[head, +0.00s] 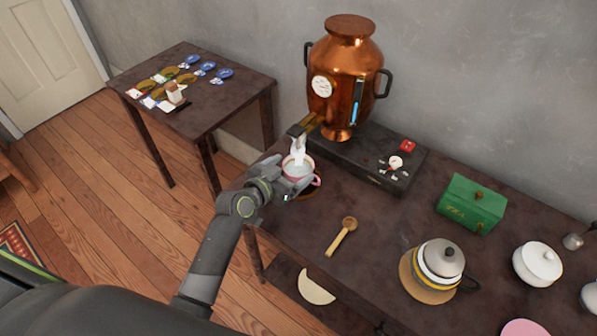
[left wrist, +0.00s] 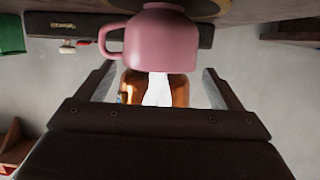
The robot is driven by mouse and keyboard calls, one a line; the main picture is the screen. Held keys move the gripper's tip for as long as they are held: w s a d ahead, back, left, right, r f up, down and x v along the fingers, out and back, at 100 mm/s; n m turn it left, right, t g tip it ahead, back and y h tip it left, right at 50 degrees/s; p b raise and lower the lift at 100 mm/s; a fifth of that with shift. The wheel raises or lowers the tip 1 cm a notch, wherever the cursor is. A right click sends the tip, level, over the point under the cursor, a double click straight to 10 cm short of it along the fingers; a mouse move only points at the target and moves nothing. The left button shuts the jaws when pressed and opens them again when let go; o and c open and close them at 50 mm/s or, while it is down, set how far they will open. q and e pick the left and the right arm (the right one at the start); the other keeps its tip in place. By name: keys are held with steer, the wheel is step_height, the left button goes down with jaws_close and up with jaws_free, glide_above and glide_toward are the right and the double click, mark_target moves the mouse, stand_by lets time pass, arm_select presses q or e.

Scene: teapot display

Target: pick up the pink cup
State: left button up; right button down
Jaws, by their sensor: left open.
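The pink cup (head: 318,180) stands at the left end of the long dark table, under the spout of the copper urn (head: 349,70). A white stream or steam (head: 298,150) shows between the spout and the cup. My left gripper (head: 286,178) is open at the near left side of the cup and partly hides it. In the left wrist view, which looks upside down, the pink cup (left wrist: 160,42) is ahead of the open fingers, in the span between them, with its handle to the left. Whether a finger touches it I cannot tell. My right gripper is not in view.
The urn's dark base (head: 365,155) stands close behind the cup. A wooden spoon (head: 342,237), a green box (head: 471,204), a lidded kettle (head: 440,258) and a white lidded pot (head: 538,263) are to the right. A side table (head: 215,110) with small dishes is at the left.

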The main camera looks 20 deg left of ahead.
mark_target(306, 160)
arm_select(q)
steer(key=shift+x, duration=2.05)
steer(key=shift+f, duration=0.15)
steer(key=shift+c, duration=0.5)
steer(key=c, duration=0.7)
steer(key=shift+c, duration=1)
